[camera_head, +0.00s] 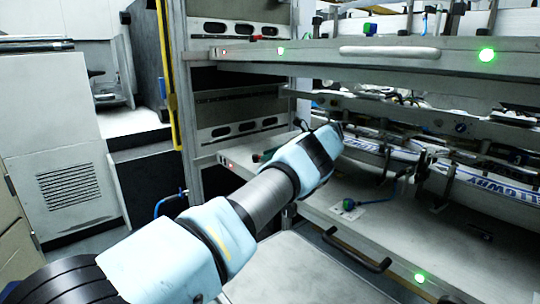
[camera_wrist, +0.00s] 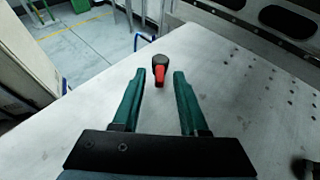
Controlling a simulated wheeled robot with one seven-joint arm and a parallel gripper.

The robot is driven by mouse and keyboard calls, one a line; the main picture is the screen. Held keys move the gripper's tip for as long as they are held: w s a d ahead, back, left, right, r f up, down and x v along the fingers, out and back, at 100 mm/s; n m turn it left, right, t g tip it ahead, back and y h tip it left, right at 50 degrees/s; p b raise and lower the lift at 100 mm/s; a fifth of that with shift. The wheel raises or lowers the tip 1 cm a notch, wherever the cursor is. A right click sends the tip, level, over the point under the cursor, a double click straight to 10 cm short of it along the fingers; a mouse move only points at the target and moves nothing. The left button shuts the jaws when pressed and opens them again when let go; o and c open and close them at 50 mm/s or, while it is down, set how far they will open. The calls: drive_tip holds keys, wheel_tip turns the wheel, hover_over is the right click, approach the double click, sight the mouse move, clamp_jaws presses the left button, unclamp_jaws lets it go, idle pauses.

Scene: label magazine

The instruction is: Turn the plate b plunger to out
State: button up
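In the wrist view a small plunger (camera_wrist: 159,72) with a black round head and a red part stands on a bare grey metal plate (camera_wrist: 230,95). My gripper (camera_wrist: 159,76) is open, with its two teal fingers apart. The plunger shows in the gap near the fingertips, with space on both sides; I cannot tell its exact depth against the tips. In the head view my arm reaches to the lower shelf plate (camera_head: 310,190) and hides most of my gripper. No lettering shows which plate is b.
An upper shelf plate (camera_head: 380,58) with a grey handle (camera_head: 390,51) and green lights hangs above my arm. Bars and hoses crowd the space between the shelves at right. A yellow-edged post (camera_head: 168,85) stands at left. A blue-green knob (camera_head: 348,204) sits on the lower plate.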

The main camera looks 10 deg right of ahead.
wheel_tip(320, 180, up, 10)
idle(0.7)
